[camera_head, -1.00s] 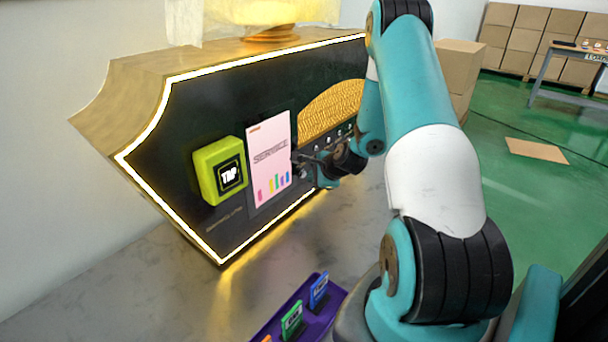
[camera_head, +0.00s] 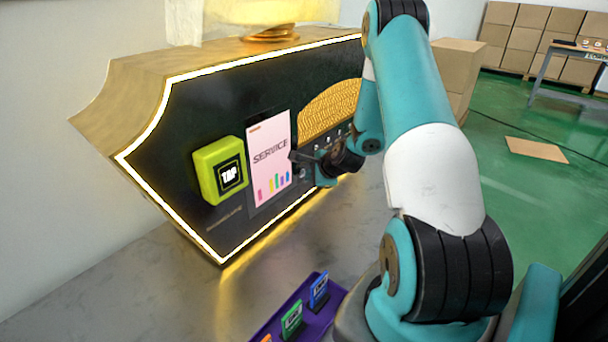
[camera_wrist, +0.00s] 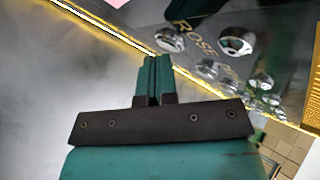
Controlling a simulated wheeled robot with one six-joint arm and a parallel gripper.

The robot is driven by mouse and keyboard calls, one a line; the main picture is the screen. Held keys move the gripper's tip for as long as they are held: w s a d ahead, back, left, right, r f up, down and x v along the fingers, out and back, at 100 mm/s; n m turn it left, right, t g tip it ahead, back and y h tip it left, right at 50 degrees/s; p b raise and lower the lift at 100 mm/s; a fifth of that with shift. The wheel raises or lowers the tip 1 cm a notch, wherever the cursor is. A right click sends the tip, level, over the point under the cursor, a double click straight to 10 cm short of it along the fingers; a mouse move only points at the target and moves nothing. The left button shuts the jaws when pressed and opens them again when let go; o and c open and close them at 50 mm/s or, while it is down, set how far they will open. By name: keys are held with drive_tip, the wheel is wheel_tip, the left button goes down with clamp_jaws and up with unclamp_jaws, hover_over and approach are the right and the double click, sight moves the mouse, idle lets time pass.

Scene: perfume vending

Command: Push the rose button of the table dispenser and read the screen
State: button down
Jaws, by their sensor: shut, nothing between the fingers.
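The table dispenser (camera_head: 240,115) is a dark panel with a glowing edge. Its pink-white screen (camera_head: 270,160) reads "SERVICE" above several coloured bars. My gripper (camera_head: 294,157) is at the screen's right edge, in front of the lower panel. In the wrist view, my gripper (camera_wrist: 155,62) is shut and empty. A gold "ROSE" label (camera_wrist: 195,37) lies just beyond the fingertips. One chrome button (camera_wrist: 168,40) is close by the tips and another chrome button (camera_wrist: 236,41) is right of the label. I cannot tell which belongs to the label, or whether the tips touch anything.
A green "TAP" block (camera_head: 220,170) is left of the screen. A gold textured panel (camera_head: 332,108) is above the button row. A purple tray (camera_head: 322,322) with several coloured cards is at the front. The grey table (camera_head: 160,285) is clear at left.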

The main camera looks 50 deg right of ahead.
idle(0.5)
drive_tip(key=shift+s, duration=0.75)
drive_tip(key=s, duration=0.5)
drive_tip(key=shift+d, duration=0.25)
idle(0.7)
